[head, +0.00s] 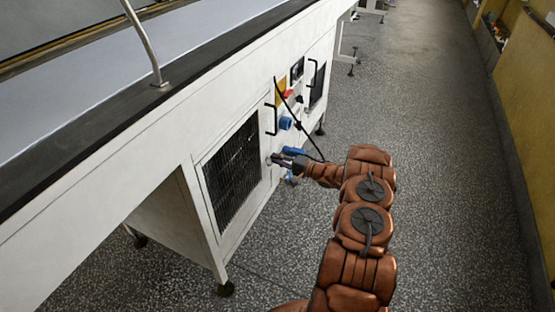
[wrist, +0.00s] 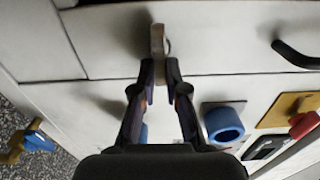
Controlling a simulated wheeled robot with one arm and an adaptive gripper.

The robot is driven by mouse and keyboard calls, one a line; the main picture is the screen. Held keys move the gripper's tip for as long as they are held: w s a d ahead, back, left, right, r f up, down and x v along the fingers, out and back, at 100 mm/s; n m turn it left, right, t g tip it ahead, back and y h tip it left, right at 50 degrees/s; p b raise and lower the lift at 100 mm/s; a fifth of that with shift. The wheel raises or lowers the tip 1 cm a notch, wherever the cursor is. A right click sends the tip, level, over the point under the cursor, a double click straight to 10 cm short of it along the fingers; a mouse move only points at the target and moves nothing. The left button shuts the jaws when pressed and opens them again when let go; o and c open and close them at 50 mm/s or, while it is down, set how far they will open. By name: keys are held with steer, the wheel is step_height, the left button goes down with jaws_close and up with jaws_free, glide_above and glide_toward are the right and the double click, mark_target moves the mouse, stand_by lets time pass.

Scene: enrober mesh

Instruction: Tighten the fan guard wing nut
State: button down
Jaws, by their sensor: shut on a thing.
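The fan guard (head: 232,172) is a dark grille in the white machine's side panel, left of my gripper in the head view. My gripper (head: 274,158) reaches the white frame just right of the grille. In the wrist view the fingers of my gripper (wrist: 160,80) are close together on the lower end of the wing nut (wrist: 158,42), a small pale metal piece standing against the white panel. The fingers hide its lower part. In the head view the nut is too small to make out clearly.
A blue round fitting (wrist: 223,122) sits close to the right finger. A red knob on a yellow plate (wrist: 290,110) and a black handle (wrist: 296,55) are further right. A blue-and-yellow part (wrist: 32,140) is at lower left. A black cable (head: 298,122) hangs near my wrist. The floor aisle (head: 430,110) is open.

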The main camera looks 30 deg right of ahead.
steer(key=shift+a, duration=0.1)
steer(key=c, duration=1.2)
jaws_free()
steer(key=shift+s, duration=0.1)
steer(key=v, duration=1.2)
steer(key=shift+f, duration=0.1)
